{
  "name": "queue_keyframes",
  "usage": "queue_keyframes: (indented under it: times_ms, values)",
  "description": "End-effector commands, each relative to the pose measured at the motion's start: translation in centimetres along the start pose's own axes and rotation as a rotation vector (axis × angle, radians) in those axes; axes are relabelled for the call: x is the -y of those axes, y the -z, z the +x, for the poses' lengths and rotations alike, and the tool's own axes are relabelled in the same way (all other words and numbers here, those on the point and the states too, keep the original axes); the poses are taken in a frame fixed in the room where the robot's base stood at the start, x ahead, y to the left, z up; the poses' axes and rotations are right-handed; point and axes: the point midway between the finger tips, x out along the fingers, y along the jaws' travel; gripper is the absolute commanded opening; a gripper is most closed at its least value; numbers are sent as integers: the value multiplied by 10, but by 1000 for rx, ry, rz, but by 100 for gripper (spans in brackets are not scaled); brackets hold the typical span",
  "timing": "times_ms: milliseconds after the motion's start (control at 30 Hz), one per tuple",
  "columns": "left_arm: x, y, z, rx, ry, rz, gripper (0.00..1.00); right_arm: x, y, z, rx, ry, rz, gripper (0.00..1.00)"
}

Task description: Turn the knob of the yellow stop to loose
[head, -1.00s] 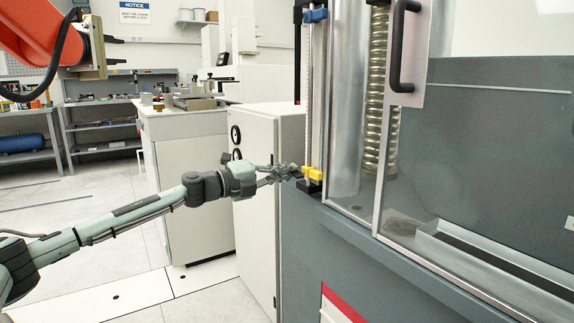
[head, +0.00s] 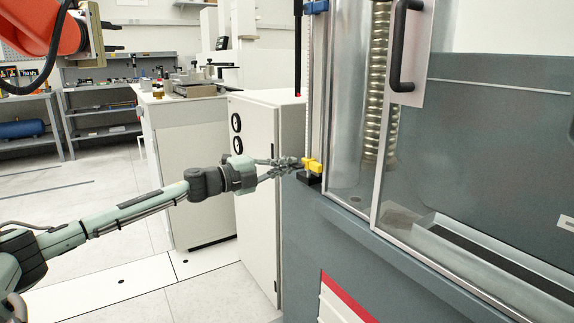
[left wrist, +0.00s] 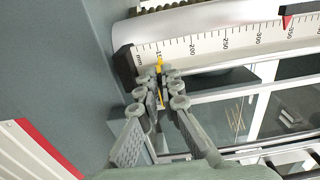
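The yellow stop (head: 313,165) sits low on the upright scale rod (head: 312,90) at the left front edge of the testing machine. My left gripper (head: 295,163) reaches it from the left, with its fingertips at the stop's knob side. In the left wrist view the fingers (left wrist: 161,90) are close together, with a thin yellow part (left wrist: 159,68) between them. They look closed on this part, though firm contact is hard to see. The knob is largely hidden by the fingers. My right gripper is not in view.
A blue stop (head: 316,6) is higher on the rod. The machine's clear door with a black handle (head: 397,45) stands to the right. A white cabinet (head: 255,190) stands close behind my left gripper. An orange arm-like part (head: 30,25) hangs at upper left.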

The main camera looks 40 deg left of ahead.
Motion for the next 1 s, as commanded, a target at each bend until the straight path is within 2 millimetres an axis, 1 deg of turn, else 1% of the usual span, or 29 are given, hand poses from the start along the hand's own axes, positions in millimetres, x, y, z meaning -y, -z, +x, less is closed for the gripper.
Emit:
queue_keyframes:
  times_ms: [100, 133, 200, 300, 667, 767, 1000]
  values:
    - [0, -1, 0, 2, 0, 0, 0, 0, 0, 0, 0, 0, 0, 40]
    - [0, -1, 0, 2, 0, 0, 7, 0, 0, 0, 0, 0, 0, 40]
    - [0, -1, 0, 2, 0, 0, 16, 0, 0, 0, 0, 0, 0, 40]
    - [0, -1, 0, 1, 0, 0, 26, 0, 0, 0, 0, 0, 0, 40]
    - [-1, 0, -3, 1, -1, 0, 26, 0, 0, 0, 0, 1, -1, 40]
    - [-2, -1, -10, 1, -3, -1, 26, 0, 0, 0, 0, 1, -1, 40]
    - [-4, 0, -35, 0, -6, -1, 26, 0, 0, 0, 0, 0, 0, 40]
